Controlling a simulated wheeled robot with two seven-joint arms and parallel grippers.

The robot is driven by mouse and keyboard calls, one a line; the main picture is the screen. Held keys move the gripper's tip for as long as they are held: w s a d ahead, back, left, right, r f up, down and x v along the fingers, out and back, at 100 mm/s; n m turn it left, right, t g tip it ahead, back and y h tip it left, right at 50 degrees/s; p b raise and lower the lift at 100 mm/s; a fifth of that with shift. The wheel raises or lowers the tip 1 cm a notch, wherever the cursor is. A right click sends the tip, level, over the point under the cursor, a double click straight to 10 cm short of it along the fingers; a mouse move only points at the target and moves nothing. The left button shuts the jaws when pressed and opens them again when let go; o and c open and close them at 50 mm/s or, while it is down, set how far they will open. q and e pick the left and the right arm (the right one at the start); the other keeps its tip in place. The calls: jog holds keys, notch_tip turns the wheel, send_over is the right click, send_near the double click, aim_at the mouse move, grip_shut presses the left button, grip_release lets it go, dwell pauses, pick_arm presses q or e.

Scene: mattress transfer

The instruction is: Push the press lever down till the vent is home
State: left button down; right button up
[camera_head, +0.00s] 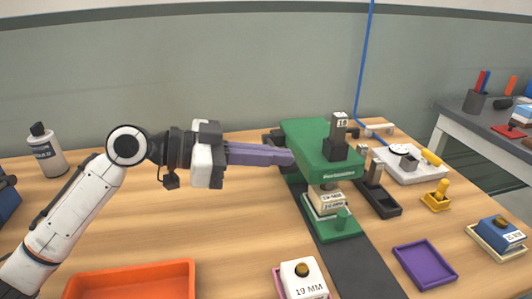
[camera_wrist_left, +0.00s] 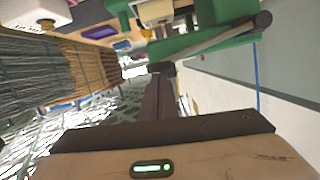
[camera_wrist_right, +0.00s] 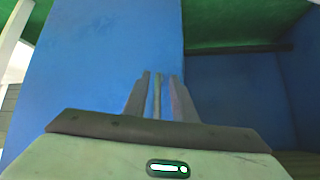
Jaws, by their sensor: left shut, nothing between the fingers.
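The green press (camera_head: 302,138) stands on the table right of centre. A light block with printed text, likely the vent (camera_head: 326,200), sits under its ram above the green base (camera_head: 335,230). Whether it is fully seated cannot be told. My left gripper (camera_head: 292,158) is shut and empty, its purple fingers pointing right with the tips at the press's left side; contact is unclear. In the left wrist view a grey bar, perhaps the lever (camera_wrist_left: 222,36), ends in a dark knob beside the green body. My right gripper (camera_wrist_right: 158,78) shows only in its wrist view, before blue surfaces.
An orange tray (camera_head: 130,282) lies front left. A block marked 19 MM (camera_head: 304,280) and a purple tray (camera_head: 424,264) are in front. A white plate fixture (camera_head: 410,165) and a yellow part (camera_head: 437,196) stand right. A bottle (camera_head: 46,150) stands far left.

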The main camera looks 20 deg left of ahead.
pick_arm(q)
jog(key=shift+f, duration=0.15)
jog(key=s+a+r+p, duration=0.2)
jog(key=s+a+r, duration=0.3)
jog(key=a, duration=0.3)
jog(key=shift+s+a+r, duration=0.15)
jog(key=shift+s+r, duration=0.2)
jog(key=shift+r, duration=0.35)
